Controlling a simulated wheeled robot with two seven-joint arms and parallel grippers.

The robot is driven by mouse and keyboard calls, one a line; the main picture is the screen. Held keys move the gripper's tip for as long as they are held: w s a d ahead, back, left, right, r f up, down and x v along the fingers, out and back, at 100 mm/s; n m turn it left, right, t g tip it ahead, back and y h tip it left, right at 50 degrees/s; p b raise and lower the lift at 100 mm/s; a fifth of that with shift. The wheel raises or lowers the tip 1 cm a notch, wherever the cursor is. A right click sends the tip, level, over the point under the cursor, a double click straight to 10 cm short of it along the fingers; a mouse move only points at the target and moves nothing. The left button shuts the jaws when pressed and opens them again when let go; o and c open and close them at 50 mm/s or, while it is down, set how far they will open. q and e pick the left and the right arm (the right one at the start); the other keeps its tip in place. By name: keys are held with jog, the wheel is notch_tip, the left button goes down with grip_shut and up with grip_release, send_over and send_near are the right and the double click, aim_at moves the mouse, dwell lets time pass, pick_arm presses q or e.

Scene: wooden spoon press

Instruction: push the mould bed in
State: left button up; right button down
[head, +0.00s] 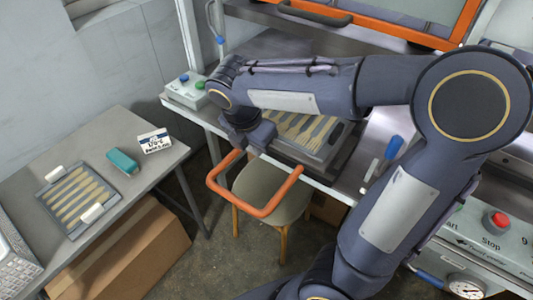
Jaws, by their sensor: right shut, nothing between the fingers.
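The mould bed (327,157) is a dark metal plate with spoon-shaped hollows, lying on the press table. My arm covers its back part. An orange U-shaped handle (268,210) sticks out from its front, over a stool. My right gripper (262,138) is shut and empty. It points down at the front left of the bed, near the left root of the handle. I cannot tell whether it touches the bed or handle. My left gripper is not in view.
A grey side table (178,150) at left holds a tray of wooden spoons (75,199), a teal box (122,162) and a small sign (154,141). A stool (262,183) stands below the handle. A blue-tipped lever (394,147) and control panel (470,235) are at right.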

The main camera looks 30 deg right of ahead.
aim_at(270, 152)
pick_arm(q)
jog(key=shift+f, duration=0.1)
pick_arm(e)
jog(key=shift+w+d+f, duration=0.35)
jog(key=shift+d+f, duration=0.55)
jog(key=shift+f, duration=0.25)
jog(key=shift+w+d+f, duration=0.35)
jog(key=shift+d+f, duration=0.5)
jog(key=shift+f, duration=0.35)
jog(key=shift+w+d+f, duration=0.35)
jog(key=shift+d+f, duration=0.55)
jog(key=shift+f, duration=0.25)
